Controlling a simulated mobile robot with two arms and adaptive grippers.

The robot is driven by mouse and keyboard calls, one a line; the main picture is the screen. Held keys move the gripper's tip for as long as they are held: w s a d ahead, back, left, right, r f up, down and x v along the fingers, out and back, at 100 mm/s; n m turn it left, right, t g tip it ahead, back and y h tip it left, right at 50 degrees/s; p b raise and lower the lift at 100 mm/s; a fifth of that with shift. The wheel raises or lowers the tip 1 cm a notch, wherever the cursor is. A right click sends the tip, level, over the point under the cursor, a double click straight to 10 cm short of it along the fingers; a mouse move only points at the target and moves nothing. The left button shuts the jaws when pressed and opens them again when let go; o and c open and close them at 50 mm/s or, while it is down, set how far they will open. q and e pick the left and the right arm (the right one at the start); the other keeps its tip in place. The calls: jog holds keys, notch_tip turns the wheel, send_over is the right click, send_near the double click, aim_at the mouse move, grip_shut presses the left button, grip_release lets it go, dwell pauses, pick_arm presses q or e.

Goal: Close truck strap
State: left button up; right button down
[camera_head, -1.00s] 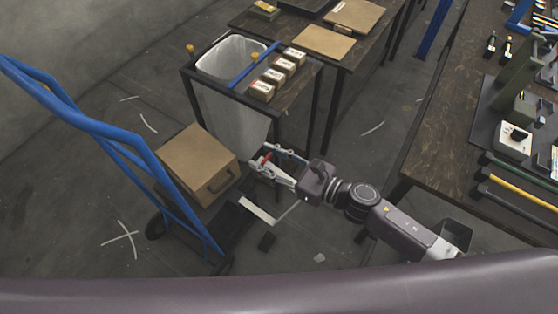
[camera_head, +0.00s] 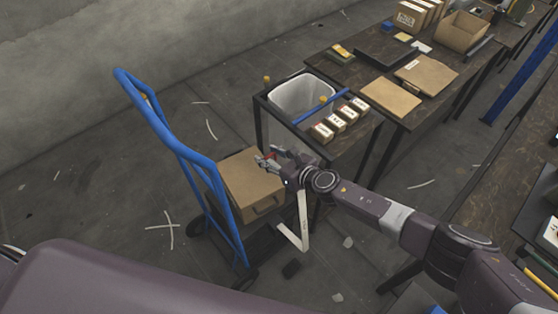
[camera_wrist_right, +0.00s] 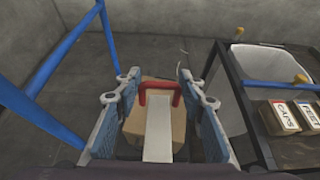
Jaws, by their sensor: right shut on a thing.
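The blue hand truck (camera_head: 186,150) stands upright on the floor in the head view. A brown cardboard box (camera_head: 247,178) sits on its foot plate. The strap (camera_head: 304,222) is a white band that rises from low beside the truck to my right gripper (camera_head: 268,158). Its red handle (camera_wrist_right: 160,91) lies between the fingers in the right wrist view. My right gripper (camera_wrist_right: 165,92) is shut on this handle and holds it by the upper right of the box. The white band runs along the middle of that view, in front of the box (camera_wrist_right: 137,126). My left gripper is not in view.
A white bin (camera_head: 303,92) in a dark-framed stand is close to my right gripper, with a blue bar and several small boxes (camera_head: 337,124) on top. Workbenches (camera_head: 405,90) run behind and to the right. Floor left of the truck is open.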

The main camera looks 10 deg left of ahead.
jog(key=shift+w+a+f+h, duration=0.15)
jog(key=shift+w+a, duration=0.25)
jog(key=shift+a, duration=0.3)
jog(key=shift+w+a+f+h, duration=0.15)
jog(key=shift+w+a, duration=0.2)
jog(key=shift+a, duration=0.3)
